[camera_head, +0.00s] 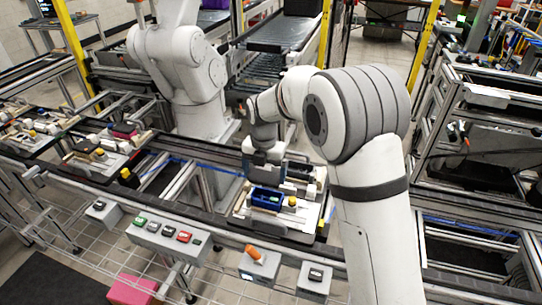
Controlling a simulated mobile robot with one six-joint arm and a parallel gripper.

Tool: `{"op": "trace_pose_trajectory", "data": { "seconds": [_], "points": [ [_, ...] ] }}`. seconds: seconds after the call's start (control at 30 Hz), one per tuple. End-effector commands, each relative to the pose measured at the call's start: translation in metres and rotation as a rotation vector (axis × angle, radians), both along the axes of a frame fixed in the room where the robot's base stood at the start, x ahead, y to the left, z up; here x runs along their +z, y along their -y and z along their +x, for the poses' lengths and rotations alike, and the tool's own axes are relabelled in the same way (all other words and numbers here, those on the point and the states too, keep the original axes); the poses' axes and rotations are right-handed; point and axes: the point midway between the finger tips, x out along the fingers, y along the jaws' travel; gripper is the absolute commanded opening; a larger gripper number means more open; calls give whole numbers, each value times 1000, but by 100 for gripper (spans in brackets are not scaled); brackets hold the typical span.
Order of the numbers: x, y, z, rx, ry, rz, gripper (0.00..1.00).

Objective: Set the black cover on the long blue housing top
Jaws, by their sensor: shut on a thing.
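The long blue housing (266,197) lies on the pallet fixture (285,222) near the middle of the view. Its top side faces up, and a small green part shows at it. My gripper (265,176) points down just above and behind the housing. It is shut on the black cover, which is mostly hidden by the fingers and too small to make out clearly. I cannot tell whether the cover touches the housing.
A yellow knob (292,202) stands on the same fixture, right of the housing. A dark block (299,171) is behind it. More pallets with parts (97,160) sit on the left conveyor. A button box (168,236) and an orange-handled switch (254,254) line the front rail.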

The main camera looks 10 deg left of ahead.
Motion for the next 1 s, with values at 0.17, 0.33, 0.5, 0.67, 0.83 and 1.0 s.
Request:
{"op": "trace_pose_trajectory", "data": {
  "seconds": [0.17, 0.33, 0.5, 0.67, 0.83, 1.0],
  "points": [
    [-3, 4, 2, -9, 0, 0, 68],
    [-12, 5, 3, -11, -1, -1, 68],
    [-27, 5, 3, -11, -2, -1, 68],
    [-43, 5, 3, -11, 0, 0, 68],
    [-58, 4, 2, -10, 0, 0, 68],
    [-63, 4, 2, -10, 0, 0, 68]
  ]
}}
